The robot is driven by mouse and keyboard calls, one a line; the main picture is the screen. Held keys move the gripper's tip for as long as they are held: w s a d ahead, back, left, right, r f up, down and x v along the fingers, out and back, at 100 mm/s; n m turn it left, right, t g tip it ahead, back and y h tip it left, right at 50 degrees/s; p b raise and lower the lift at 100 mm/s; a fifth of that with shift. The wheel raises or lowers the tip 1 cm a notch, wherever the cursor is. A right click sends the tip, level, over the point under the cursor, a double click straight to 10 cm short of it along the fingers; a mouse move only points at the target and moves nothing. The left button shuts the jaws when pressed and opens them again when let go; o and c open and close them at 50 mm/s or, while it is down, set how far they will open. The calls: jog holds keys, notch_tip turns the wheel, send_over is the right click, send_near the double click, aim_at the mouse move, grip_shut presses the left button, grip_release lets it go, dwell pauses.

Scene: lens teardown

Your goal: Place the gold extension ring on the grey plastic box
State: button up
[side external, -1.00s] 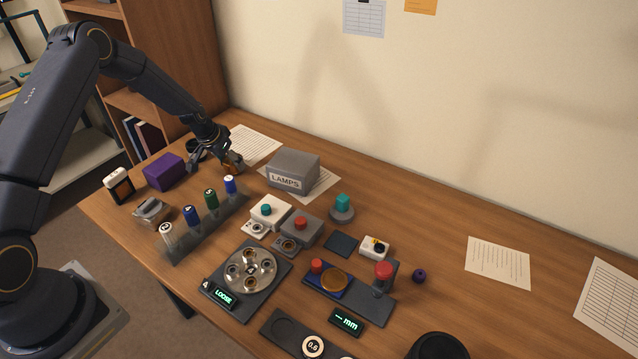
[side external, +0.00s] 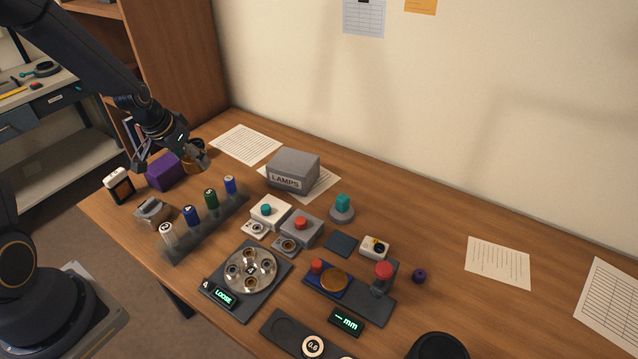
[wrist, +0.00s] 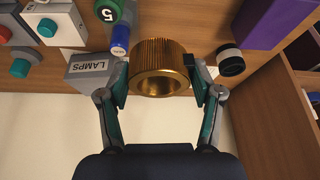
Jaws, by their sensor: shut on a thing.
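The gold extension ring (wrist: 160,68) is a ribbed gold cylinder with an open bore. In the wrist view my gripper (wrist: 160,85) is shut on it, one finger on each side. In the side external view my gripper (side external: 185,162) is at the back left, above the table beside the purple box, and the ring (side external: 192,160) is partly hidden by the fingers. The grey plastic box (side external: 293,167), marked LAMPS, stands on a paper sheet to the right of my gripper. Its top looks bare. It also shows in the wrist view (wrist: 88,70), left of the ring.
A purple box (side external: 163,172) stands close to my gripper. A rack with several capped cylinders (side external: 210,225) stands in front. Button units (side external: 300,225) lie in front of the grey box. A paper sheet (side external: 246,144) lies flat behind, with free room around it.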

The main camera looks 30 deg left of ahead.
jog(key=shift+a+r+n, duration=0.15)
jog(key=shift+r+n, duration=0.2)
jog(key=shift+n, duration=0.05)
jog(key=w+d+r+m, duration=0.1)
jog(key=w+d+r, duration=0.25)
jog(key=d, duration=0.35)
jog(key=w+d+r+m, duration=0.1)
jog(key=w+d+r, duration=0.25)
jog(key=d, duration=0.35)
send_near(294, 159)
jog(key=shift+w+a+f+h, duration=0.2)
jog(key=shift+w+f+h, duration=0.1)
jog(key=shift+w+f, duration=0.8)
jog(key=shift+f, duration=0.05)
jog(key=shift+w+f, duration=0.15)
jog(key=shift+f, duration=1.5)
jog(key=shift+f, duration=0.1)
jog(key=o, duration=1.2)
